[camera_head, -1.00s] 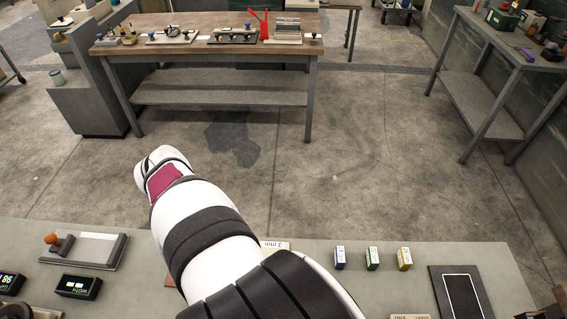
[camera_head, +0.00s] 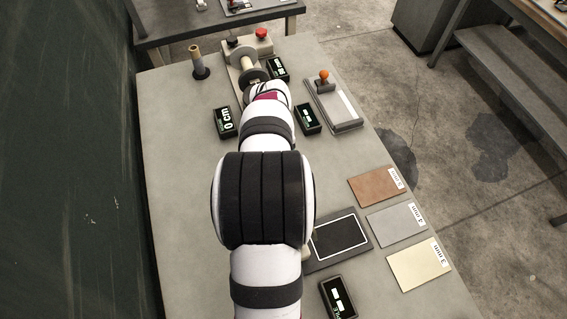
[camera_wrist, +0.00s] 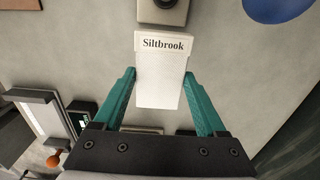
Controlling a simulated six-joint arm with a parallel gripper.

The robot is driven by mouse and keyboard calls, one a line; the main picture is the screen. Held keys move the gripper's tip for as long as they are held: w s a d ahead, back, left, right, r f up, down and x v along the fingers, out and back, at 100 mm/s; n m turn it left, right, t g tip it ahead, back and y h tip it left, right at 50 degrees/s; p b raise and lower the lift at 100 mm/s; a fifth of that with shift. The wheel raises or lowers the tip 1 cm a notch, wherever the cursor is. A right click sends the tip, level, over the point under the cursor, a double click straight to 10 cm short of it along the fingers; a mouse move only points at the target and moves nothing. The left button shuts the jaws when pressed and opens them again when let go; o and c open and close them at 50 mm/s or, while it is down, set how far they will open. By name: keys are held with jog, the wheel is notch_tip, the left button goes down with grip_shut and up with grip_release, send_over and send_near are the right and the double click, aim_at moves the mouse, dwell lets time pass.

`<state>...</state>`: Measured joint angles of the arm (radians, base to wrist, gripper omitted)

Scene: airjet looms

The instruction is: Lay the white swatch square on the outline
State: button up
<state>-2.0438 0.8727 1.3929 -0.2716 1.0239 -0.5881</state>
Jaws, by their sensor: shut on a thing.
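In the wrist view, my gripper (camera_wrist: 160,74) has two teal fingers closed on the sides of a white swatch (camera_wrist: 158,95) with a "Siltbrook" label at its far end. The swatch is held above a grey surface; the height is hard to judge. In the head view, my arm hides the gripper and the swatch. A black pad with a thin white rectangular outline (camera_head: 340,239) lies on the grey table, right of my arm; my arm covers part of its left edge. The outline is empty where it shows.
Brown (camera_head: 376,186), grey (camera_head: 396,225) and cream (camera_head: 421,266) labelled plates lie right of the pad. A black display box (camera_head: 338,298) stands near it. A tray with an orange knob (camera_head: 335,105), more displays and a spool device (camera_head: 250,70) are farther back.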

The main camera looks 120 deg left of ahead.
jog(key=shift+s+f, duration=0.25)
jog(key=shift+f, duration=1.95)
jog(key=shift+f, duration=0.1)
jog(key=o, duration=1.5)
jog(key=shift+c, duration=0.2)
notch_tip(320, 180, up, 12)
jog(key=shift+r, duration=0.15)
